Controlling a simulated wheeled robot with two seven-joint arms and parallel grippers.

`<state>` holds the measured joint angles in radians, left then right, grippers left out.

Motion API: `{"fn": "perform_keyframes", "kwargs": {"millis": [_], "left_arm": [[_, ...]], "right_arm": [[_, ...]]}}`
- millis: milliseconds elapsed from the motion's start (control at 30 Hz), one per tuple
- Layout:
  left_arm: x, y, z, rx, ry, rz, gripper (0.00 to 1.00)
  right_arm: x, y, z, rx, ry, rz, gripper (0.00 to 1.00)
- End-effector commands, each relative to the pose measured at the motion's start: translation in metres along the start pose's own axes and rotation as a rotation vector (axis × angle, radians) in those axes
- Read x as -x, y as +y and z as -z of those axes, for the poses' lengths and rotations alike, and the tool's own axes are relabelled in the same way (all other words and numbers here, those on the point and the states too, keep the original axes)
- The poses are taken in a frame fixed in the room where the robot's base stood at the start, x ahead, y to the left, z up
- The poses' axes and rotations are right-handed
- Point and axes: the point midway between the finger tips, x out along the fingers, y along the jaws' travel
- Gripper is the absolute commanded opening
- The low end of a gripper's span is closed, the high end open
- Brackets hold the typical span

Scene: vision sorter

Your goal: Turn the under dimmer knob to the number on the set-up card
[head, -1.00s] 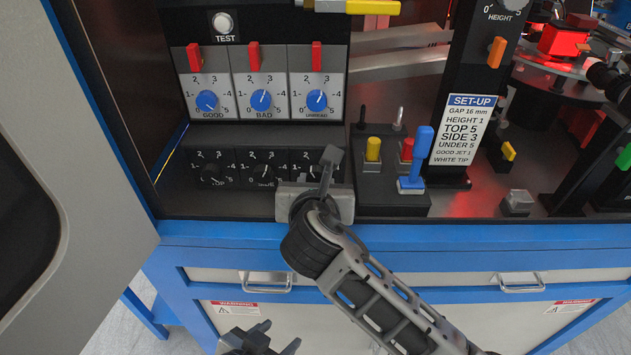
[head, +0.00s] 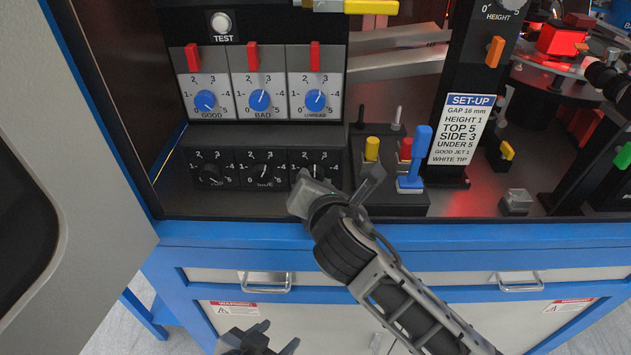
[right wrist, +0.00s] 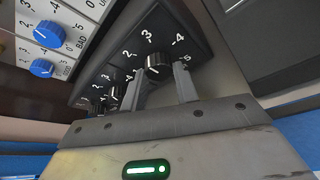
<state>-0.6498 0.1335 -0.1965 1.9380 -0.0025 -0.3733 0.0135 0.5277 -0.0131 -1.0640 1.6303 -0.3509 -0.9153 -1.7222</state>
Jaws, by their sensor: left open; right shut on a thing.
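The under dimmer knob (right wrist: 158,66) is the black, rightmost knob of the lower dimmer row, on a dial numbered up to 5. My right gripper (right wrist: 160,82) has a finger on each side of it and is shut on it. In the head view my right gripper (head: 312,182) covers the lower part of that dial. The knob's pointer setting cannot be read surely. The white set-up card (head: 457,130) reads UNDER 5, with TOP 5 and SIDE 3 above. My left gripper (head: 260,338) is open and empty, low in front of the cabinet.
The side knob (head: 263,172) and top knob (head: 210,174) sit to the left in the same row. Blue knobs with red sliders are above. A joystick box with a blue lever (head: 415,155) stands close right of my right gripper. An open door (head: 95,200) is at left.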

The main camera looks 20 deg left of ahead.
Motion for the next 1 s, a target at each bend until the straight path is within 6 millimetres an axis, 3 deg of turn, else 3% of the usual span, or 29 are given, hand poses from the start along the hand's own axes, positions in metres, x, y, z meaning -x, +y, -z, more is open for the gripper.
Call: {"fn": "perform_keyframes", "kwargs": {"millis": [733, 767, 800, 1000], "left_arm": [[0.0, 0.0008, 0.0009, 0.0, 0.002, -0.002, 0.52], [0.0, 0.0009, 0.001, 0.0, 0.003, -0.002, 0.52], [-0.0001, 0.0009, 0.001, 0.0, 0.003, -0.002, 0.52], [0.0, 0.001, 0.0012, 0.0, 0.003, -0.002, 0.52]], "right_arm": [[0.0, -0.0013, 0.0007, -0.092, 0.001, -0.037, 0.07], [0.0, -0.0013, 0.0008, -0.092, 0.001, -0.037, 0.38], [0.0, -0.0013, 0.0007, -0.092, 0.001, -0.037, 0.49], [0.0, -0.0011, 0.0005, -0.092, 0.0, -0.037, 0.52]]}}
